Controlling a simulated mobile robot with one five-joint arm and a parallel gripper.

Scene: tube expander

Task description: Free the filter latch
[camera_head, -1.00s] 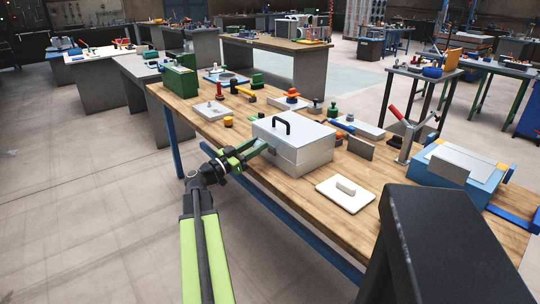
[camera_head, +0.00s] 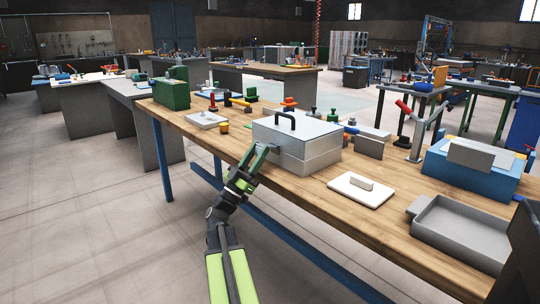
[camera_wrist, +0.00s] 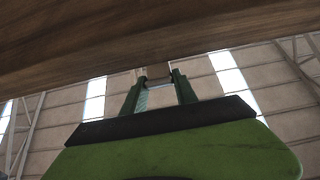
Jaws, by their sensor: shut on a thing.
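A light grey metal box (camera_head: 310,158) with a black handle (camera_head: 292,121) on its closed lid stands on the wooden bench. My gripper (camera_head: 268,149) reaches up from the bench's front edge to the box's left front corner. Its green fingers are shut on a small part there, which looks like the filter latch; the fingers mostly hide it. In the wrist view, my gripper (camera_wrist: 158,82) points up below a wooden edge, and a small dark piece shows between the fingertips. The exact shape and position of the latch cannot be made out.
The wooden bench (camera_head: 310,208) runs close under the arm. A white plate with a knob (camera_head: 360,189) lies right of the box. A grey tray (camera_head: 462,232) and a blue box (camera_head: 470,170) stand farther right. A green block (camera_head: 171,91) stands at the far left end.

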